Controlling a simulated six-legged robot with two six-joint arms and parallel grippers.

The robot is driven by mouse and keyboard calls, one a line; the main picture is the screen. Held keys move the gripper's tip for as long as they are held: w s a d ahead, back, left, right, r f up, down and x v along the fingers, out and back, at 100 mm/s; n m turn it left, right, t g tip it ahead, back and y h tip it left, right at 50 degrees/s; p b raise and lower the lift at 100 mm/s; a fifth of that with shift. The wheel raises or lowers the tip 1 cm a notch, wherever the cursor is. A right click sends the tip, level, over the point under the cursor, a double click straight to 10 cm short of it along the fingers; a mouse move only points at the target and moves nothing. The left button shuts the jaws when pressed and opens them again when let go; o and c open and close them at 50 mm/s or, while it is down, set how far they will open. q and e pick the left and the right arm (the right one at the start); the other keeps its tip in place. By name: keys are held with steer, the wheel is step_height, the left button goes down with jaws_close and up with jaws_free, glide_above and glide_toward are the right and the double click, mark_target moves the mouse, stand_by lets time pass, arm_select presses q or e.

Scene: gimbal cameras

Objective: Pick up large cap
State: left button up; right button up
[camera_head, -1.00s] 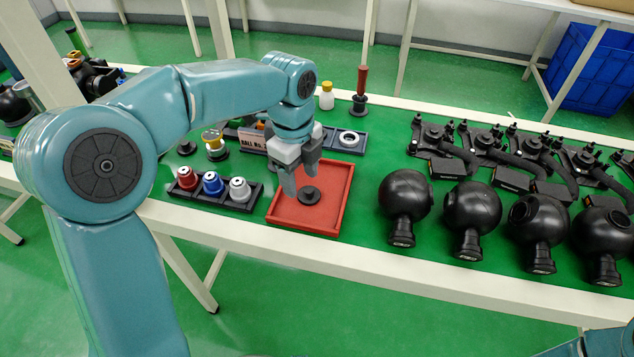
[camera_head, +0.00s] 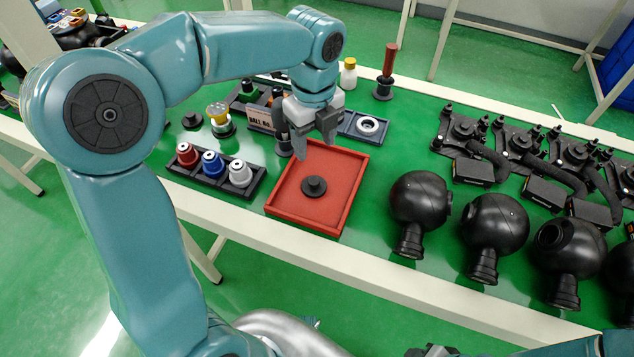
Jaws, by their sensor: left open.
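A black round cap (camera_head: 314,187) with a raised knob lies flat in the red tray (camera_head: 279,207), near its middle. I take it for the large cap. My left gripper (camera_head: 316,148) is open, with nothing seen between its fingers. It is over the far part of the tray, beyond and above the cap, apart from it. My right gripper (camera_head: 432,351) shows only as a dark piece at the bottom edge, too cut off to read.
A black holder with red, blue and white-topped pieces (camera_head: 213,165) stands left of the tray. Black round housings (camera_head: 419,200) stand close to its right. Behind are a yellow-topped piece (camera_head: 219,114), a dark tray with a ring (camera_head: 367,125) and a red-handled tool (camera_head: 388,70).

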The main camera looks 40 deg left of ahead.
arm_select(q)
glide_above(313, 180)
steer(key=f, duration=0.5)
steer(key=shift+w+a+b, duration=0.1)
steer(key=shift+w+b, duration=0.1)
steer(key=shift+b, duration=0.1)
steer(key=f+b, duration=0.1)
steer(key=f, duration=0.4)
steer(key=shift+s, duration=0.2)
steer(key=shift+w+f, duration=0.1)
steer(key=shift+f, duration=0.25)
steer(key=shift+c, duration=0.7)
jaws_close()
